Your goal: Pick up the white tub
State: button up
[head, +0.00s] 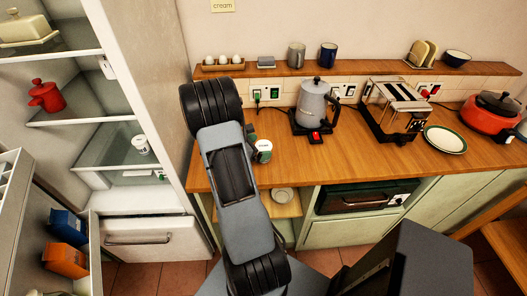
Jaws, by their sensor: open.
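A small white tub (142,145) with a dark marking stands upright on a glass shelf of the open fridge at the left. A white and green container (264,150) with dark lettering is on the wooden counter, just right of my arm and perhaps partly hidden by it. My arm rises through the middle of the picture, right of the fridge. My gripper cannot be made out; the arm's links seem to hide it. Nothing is seen touching the tub in the fridge.
The fridge also holds a red pot (46,96) and a butter dish (27,29). Its open door (22,205) carries blue and orange cartons. A kettle (314,105), toaster (396,105) and plate (445,139) stand on the counter (345,160). Counter space between kettle and toaster is narrow.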

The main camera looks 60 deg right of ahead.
aim_at(263, 146)
jog(key=shift+x, duration=1.5)
jog(key=shift+c, duration=0.4)
jog(key=c, duration=1)
jog(key=shift+r, duration=0.1)
